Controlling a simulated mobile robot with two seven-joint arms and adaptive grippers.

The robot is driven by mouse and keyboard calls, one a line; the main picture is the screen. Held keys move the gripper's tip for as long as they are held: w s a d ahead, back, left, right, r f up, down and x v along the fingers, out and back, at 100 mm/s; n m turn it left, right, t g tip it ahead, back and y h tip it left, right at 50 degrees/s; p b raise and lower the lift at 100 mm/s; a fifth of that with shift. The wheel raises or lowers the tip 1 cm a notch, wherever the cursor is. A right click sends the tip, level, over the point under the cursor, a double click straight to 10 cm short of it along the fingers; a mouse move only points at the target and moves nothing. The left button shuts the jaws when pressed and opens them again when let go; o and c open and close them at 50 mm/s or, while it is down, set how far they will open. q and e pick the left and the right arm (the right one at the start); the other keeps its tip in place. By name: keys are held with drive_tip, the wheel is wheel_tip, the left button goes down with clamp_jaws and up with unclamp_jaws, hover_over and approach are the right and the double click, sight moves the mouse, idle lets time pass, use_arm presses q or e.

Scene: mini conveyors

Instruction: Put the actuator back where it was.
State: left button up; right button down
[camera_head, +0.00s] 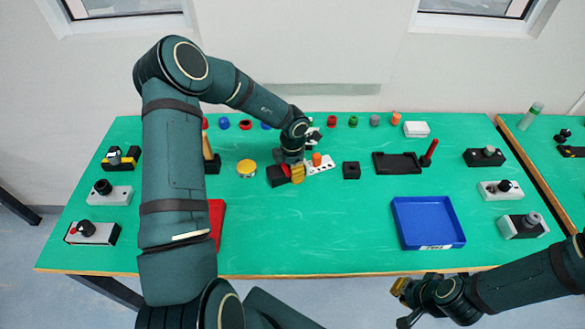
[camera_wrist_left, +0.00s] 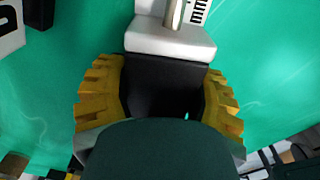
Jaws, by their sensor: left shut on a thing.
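My left gripper (camera_head: 290,172) is over the back middle of the green table, pointing down, with its yellow fingers low near the tabletop. In the left wrist view, the fingers (camera_wrist_left: 163,100) are shut on the sides of a black block, which I take to be the actuator (camera_wrist_left: 165,75). A white part with a metal rod shows at its far end. The palm hides part of it, and I cannot tell whether it touches the table. My right gripper (camera_head: 402,290) is at the table's front edge, away from the objects; its opening is unclear.
A white plate with holes (camera_head: 321,168) and a black block (camera_head: 351,170) stand just right of the left gripper. A yellow-topped round thing (camera_head: 247,168) is to its left. A blue tray (camera_head: 428,222) is at front right. Small devices line both sides; the front middle is clear.

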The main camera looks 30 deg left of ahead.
use_arm(q)
drive_tip(key=o, duration=1.4)
drive_tip(key=shift+o, duration=0.2)
wheel_tip(320, 180, up, 12)
